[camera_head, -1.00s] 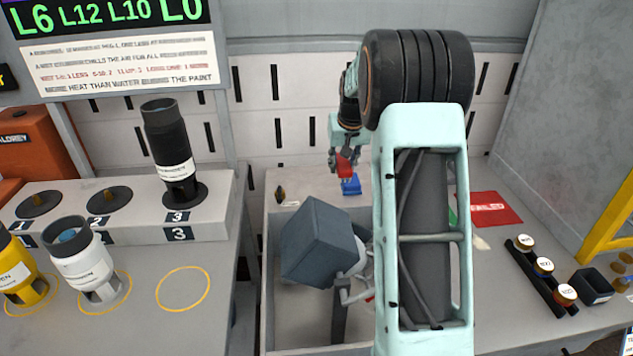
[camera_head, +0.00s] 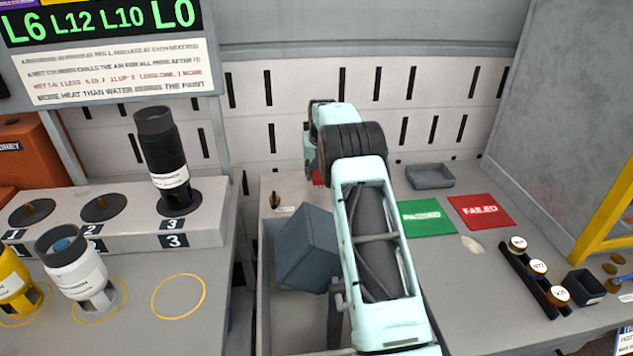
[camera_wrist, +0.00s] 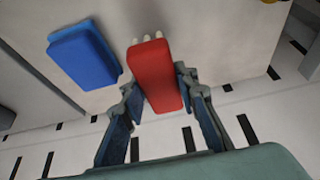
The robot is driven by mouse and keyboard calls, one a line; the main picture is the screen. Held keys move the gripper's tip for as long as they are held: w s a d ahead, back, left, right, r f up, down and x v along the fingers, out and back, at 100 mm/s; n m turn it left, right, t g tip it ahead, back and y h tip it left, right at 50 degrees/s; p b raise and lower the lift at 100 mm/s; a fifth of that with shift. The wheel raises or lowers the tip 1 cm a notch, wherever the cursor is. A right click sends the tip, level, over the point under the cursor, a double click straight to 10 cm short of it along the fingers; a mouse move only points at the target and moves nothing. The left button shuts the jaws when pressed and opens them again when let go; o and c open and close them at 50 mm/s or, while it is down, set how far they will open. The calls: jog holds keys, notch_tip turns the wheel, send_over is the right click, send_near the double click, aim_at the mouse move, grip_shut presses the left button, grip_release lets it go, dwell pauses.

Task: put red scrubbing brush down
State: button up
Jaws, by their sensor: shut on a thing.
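The red scrubbing brush (camera_wrist: 156,75) is between the fingers of my gripper (camera_wrist: 158,88) in the wrist view, with pale bristle tips at its far end. My gripper is shut on it. In the head view only a small red patch of the brush (camera_head: 317,178) shows beside my arm, and the fingers are mostly hidden. A blue block-like thing (camera_wrist: 83,54) lies on the pale surface just left of the brush in the wrist view, apart from it. I cannot tell whether the brush touches the surface.
A grey cube (camera_head: 308,250) sits in the bin in front, partly behind my arm. Green (camera_head: 427,218) and red FAILED (camera_head: 481,211) mats lie to the right, with a grey tray (camera_head: 430,176) behind them. The slotted back wall (camera_head: 400,110) is close behind my gripper.

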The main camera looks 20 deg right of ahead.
jog(key=shift+w+f, duration=0.2)
jog(key=shift+f, duration=1.55)
jog(key=shift+f+b, duration=0.3)
jog(key=o, duration=1.1)
jog(key=shift+s+a+r, duration=0.1)
jog(key=shift+r, duration=0.45)
jog(key=v, duration=1.1)
jog(key=shift+s+r+p, duration=0.15)
jog(key=shift+r+p, duration=0.05)
jog(key=shift+p, duration=0.15)
